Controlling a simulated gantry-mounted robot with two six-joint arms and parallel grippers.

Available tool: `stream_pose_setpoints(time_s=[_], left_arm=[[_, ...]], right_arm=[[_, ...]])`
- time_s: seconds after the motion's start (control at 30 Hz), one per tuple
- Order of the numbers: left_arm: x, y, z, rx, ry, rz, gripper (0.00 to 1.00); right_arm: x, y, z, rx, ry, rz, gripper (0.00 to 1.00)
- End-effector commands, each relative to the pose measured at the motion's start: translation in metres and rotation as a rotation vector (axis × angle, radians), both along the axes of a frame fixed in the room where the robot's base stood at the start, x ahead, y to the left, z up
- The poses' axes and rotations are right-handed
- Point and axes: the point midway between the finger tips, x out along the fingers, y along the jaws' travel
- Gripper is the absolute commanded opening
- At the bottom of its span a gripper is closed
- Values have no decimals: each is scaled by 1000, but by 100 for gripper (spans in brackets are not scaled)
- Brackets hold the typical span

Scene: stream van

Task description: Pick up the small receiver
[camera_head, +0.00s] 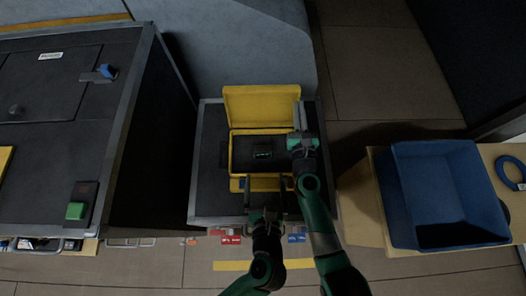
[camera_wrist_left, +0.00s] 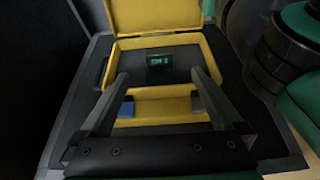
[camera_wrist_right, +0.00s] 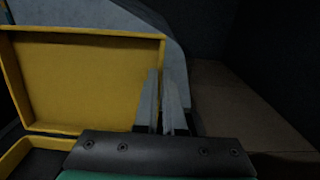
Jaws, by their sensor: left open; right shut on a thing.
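The small receiver (camera_head: 263,153), a dark box with a lit green display, lies inside the open yellow case (camera_head: 233,154). It also shows in the left wrist view (camera_wrist_left: 159,62). My left gripper (camera_head: 264,182) is open and empty at the front of the case, with its fingers pointing towards the receiver, one to each side. My right gripper (camera_head: 301,113) is at the right edge of the raised yellow lid (camera_head: 260,104). Its jaws look closed on that edge in the right wrist view (camera_wrist_right: 163,85), though the fingers hide the contact.
The case stands on a dark, metal-edged top (camera_head: 207,155). A dark cabinet (camera_head: 80,130) with a green button (camera_head: 75,210) is at left. A blue bin (camera_head: 440,165) stands on a wooden surface at right. A blue latch (camera_wrist_left: 127,106) is on the case's front.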

Motion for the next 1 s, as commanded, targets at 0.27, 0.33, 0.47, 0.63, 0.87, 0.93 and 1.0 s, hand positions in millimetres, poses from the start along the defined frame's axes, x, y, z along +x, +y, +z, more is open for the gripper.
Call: stream_pose_setpoints(time_s=[0.27,0.33,0.47,0.63,0.87,0.93,1.0], left_arm=[[46,3,-19,1,0,7,100],[55,3,-23,1,0,6,100],[62,3,-26,0,-1,4,100],[69,3,-30,0,0,5,100],[99,4,-47,2,0,7,100],[105,4,-50,0,-1,5,100],[107,4,-51,0,0,5,100]], right_arm=[[0,0,-1,-1,1,0,0],[0,0,-1,-1,1,0,0],[0,0,-1,-1,1,0,0],[0,0,-1,-1,1,0,0],[0,0,-1,-1,1,0,0],[0,0,-1,-1,1,0,0],[0,0,-1,-1,1,0,0]])
